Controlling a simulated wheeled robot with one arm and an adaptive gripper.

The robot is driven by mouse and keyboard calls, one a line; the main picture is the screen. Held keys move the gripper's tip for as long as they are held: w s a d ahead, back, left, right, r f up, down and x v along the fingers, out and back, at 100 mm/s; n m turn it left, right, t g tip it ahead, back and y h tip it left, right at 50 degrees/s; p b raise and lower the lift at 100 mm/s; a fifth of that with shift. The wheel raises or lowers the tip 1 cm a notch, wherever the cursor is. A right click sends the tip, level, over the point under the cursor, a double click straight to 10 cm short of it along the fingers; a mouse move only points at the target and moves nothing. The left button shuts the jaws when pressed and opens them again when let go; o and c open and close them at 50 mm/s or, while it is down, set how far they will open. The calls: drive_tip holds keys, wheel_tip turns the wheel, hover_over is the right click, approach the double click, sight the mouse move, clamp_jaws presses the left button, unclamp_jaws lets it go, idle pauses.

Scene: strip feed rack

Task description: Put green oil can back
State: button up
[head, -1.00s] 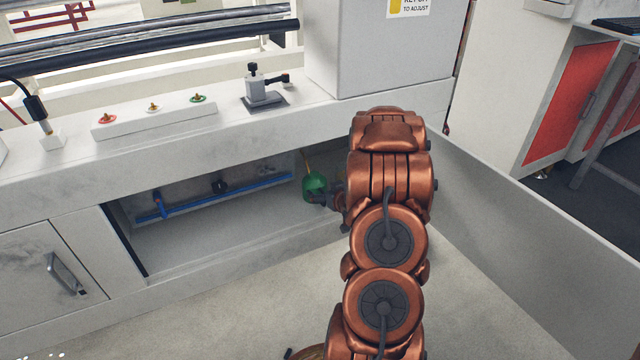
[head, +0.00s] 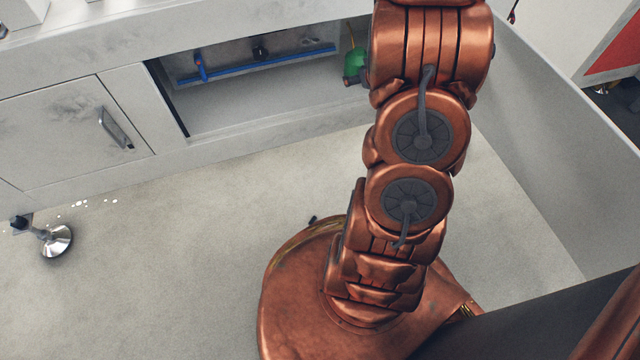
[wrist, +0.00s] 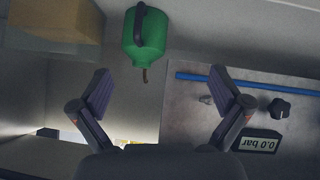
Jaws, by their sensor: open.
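The green oil can (head: 354,62) is in the right end of the open compartment under the counter, partly hidden behind my arm in the head view. In the wrist view, which is upside down, the can (wrist: 147,38) appears upright in the world, with a dark handle at its side and its thin spout toward the picture's bottom. My gripper (wrist: 165,88) is open and empty, its two fingers spread wide. The can is ahead of the fingertips, between their lines and nearer the left one, apparently apart from both.
A blue rail (head: 260,65) with a blue valve (head: 200,67) runs along the compartment's back. A brown box (wrist: 56,30) stands near the can. The compartment floor (head: 250,105) is clear at left.

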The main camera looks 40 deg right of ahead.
drive_tip(key=s+a+r+n+g+y, duration=0.1)
drive_tip(key=s+a+r+g, duration=0.3)
drive_tip(key=s+a, duration=0.5)
drive_tip(key=s+a+r+n+g+y, duration=0.1)
drive_tip(key=s+a+r+g, duration=0.3)
drive_tip(key=s+a, duration=0.6)
drive_tip(key=s+a+r+n+g+y, duration=0.1)
drive_tip(key=s+a+r+g, duration=0.3)
drive_tip(key=s+a, duration=0.5)
drive_tip(key=a+r+y, duration=0.1)
drive_tip(key=a+r, duration=0.1)
drive_tip(key=a, duration=0.6)
drive_tip(key=shift+s+a, duration=0.15)
drive_tip(key=shift+a, duration=0.25)
